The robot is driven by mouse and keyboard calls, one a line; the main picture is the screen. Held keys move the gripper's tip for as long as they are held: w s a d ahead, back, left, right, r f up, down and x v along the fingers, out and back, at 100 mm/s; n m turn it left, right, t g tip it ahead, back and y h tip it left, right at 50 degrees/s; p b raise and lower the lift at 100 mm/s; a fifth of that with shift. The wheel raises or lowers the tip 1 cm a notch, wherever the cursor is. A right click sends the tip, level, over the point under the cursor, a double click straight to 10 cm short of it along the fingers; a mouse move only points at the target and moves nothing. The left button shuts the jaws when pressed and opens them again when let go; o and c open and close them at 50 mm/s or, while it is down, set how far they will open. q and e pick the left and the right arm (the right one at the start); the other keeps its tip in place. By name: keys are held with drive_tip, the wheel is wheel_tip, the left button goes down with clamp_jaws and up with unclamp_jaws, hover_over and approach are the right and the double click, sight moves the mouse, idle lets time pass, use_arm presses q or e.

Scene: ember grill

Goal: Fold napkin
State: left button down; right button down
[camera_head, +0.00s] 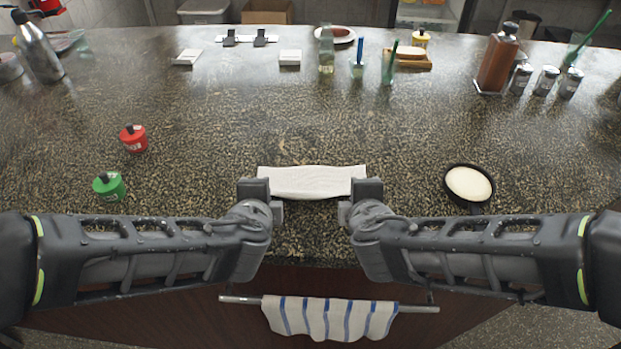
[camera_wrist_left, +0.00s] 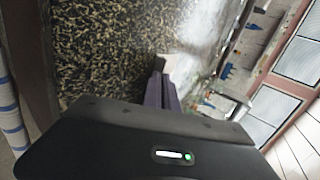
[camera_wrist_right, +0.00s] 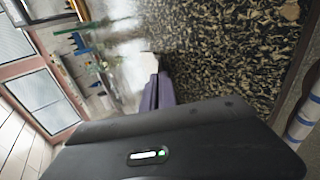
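The white napkin (camera_head: 311,182) is a narrow, wide strip at the middle of the counter's near side, its near edge bowed. My left gripper (camera_head: 262,192) is at its left end and my right gripper (camera_head: 358,192) at its right end. In the left wrist view, the fingers (camera_wrist_left: 160,85) are together with a bit of white napkin (camera_wrist_left: 167,63) at their tips. The right wrist view shows the same, with the fingers (camera_wrist_right: 157,88) together at the napkin (camera_wrist_right: 149,66). Whether the napkin touches the counter is hard to tell.
A small pan (camera_head: 468,184) with pale contents stands right of the napkin. A striped towel (camera_head: 328,318) hangs on a front rail. Bottles and shakers line the back. The counter's middle is clear.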

use_arm(q)
drive_tip(key=c, duration=1.3)
unclamp_jaws()
use_arm(e)
drive_tip(key=c, duration=1.3)
unclamp_jaws()
use_arm(q)
drive_tip(key=shift+r, duration=0.3)
use_arm(e)
drive_tip(key=shift+r, duration=0.3)
use_arm(q)
drive_tip(key=s+r, duration=0.4)
drive_tip(key=r, duration=0.1)
drive_tip(key=s+r, duration=0.2)
drive_tip(key=r, duration=0.1)
drive_tip(key=shift+r, duration=0.2)
use_arm(e)
drive_tip(key=s+r, duration=0.4)
drive_tip(key=r, duration=0.1)
drive_tip(key=s+r, duration=0.2)
drive_tip(key=r, duration=0.1)
drive_tip(key=shift+r, duration=0.2)
